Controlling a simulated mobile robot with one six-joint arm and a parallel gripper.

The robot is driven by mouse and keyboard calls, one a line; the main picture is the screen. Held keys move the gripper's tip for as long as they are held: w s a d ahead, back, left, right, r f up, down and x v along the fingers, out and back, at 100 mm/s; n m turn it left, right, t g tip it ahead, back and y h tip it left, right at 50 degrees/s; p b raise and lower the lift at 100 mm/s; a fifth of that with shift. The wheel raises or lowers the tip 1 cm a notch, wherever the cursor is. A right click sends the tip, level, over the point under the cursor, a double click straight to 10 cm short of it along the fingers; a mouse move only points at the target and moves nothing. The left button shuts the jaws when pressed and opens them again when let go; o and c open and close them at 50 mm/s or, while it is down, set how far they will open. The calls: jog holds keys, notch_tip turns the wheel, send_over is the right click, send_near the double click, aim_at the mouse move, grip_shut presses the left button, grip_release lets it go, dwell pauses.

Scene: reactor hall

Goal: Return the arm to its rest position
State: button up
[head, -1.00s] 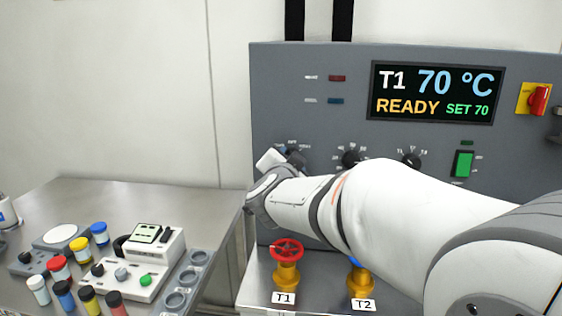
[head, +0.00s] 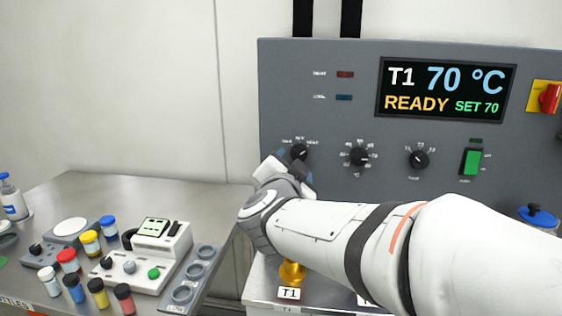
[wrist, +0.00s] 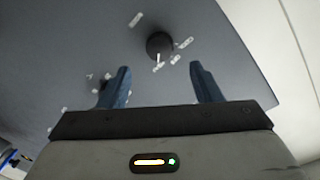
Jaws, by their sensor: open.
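My gripper (wrist: 160,88) shows in the wrist view with its two blue fingers apart and nothing between them. Beyond the fingertips is a black knob (wrist: 160,45) on the grey panel, apart from the fingers. In the head view my arm reaches in from the right, and my gripper (head: 290,178) is in front of the panel, just below the left knob (head: 298,152). Its fingers are partly hidden by the wrist there.
The grey control panel (head: 330,65) has a display (head: 445,90) reading T1 70 °C, READY, SET 70. More knobs, a green switch (head: 471,162) and a red-yellow switch (head: 547,97) are on it. My arm hides most valves. A steel bench (head: 130,195) at left holds several capped vials and devices.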

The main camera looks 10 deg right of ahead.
jog(key=shift+s+a, duration=0.1)
jog(key=shift+s, duration=0.1)
jog(key=s+a+f+n+g+y+p, duration=0.2)
jog(key=s+a+f+n+g+y, duration=0.25)
jog(key=f+n+y, duration=0.4)
jog(key=s+d+f+n+g, duration=0.1)
jog(key=s+d+f+g, duration=0.1)
jog(key=s, duration=0.3)
jog(key=s+d+f+n+g+h+p, duration=0.1)
jog(key=s+d+f+g, duration=0.2)
jog(key=s, duration=0.3)
jog(key=s+d+f+n+g+h, duration=0.1)
jog(key=s+d+f+g, duration=0.1)
jog(key=s+f+g, duration=0.2)
jog(key=shift+s+d+f, duration=0.25)
jog(key=shift+s+f, duration=0.05)
jog(key=shift+s, duration=0.65)
jog(key=shift+n, duration=0.25)
